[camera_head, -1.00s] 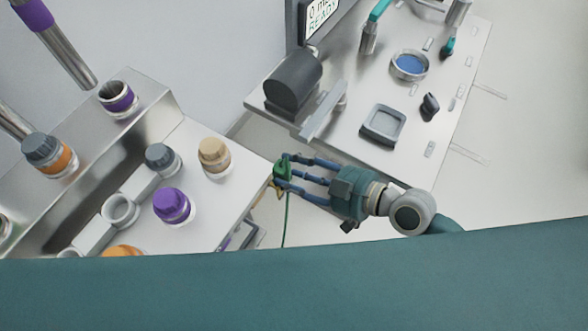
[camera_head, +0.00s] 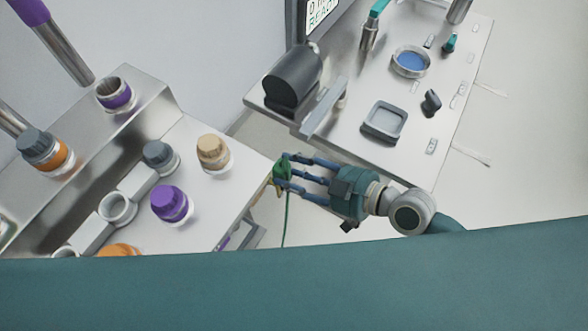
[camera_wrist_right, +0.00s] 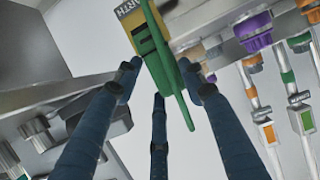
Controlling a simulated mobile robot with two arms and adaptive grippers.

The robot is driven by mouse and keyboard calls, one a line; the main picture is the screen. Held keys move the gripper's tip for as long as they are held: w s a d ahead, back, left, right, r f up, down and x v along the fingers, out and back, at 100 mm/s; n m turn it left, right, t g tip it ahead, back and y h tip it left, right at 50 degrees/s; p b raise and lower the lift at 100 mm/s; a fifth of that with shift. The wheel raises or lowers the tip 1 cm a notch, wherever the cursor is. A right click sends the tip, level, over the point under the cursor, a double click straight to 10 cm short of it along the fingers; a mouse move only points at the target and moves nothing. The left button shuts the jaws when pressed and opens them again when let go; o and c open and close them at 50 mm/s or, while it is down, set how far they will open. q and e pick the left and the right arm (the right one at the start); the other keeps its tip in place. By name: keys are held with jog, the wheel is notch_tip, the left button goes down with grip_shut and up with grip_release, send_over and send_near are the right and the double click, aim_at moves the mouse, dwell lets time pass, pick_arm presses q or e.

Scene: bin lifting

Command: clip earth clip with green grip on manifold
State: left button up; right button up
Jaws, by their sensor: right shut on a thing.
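The earth clip with green grip (camera_head: 282,172) is between the fingertips of my right gripper (camera_head: 285,172), beside the right edge of the left steel bench. A green cable hangs down from it. In the right wrist view the green grip (camera_wrist_right: 158,55) is between the blue fingers, with a yellow part (camera_wrist_right: 132,14) marked with letters ending "RTH". Whether the clip's jaws touch the bench is hidden. The steel unit with capped ports (camera_head: 150,95) at the left may be the manifold; I cannot tell for sure. My left gripper is not in view.
Purple (camera_head: 169,203), tan (camera_head: 212,152) and grey (camera_head: 160,157) caps stand on the left bench. Fittings with hanging pipes (camera_wrist_right: 258,100) show in the wrist view.

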jog(key=shift+f, duration=0.15)
dwell(0.3)
jog(key=o, duration=1.3)
jog(key=shift+v, duration=6)
jog(key=shift+a, duration=0.1)
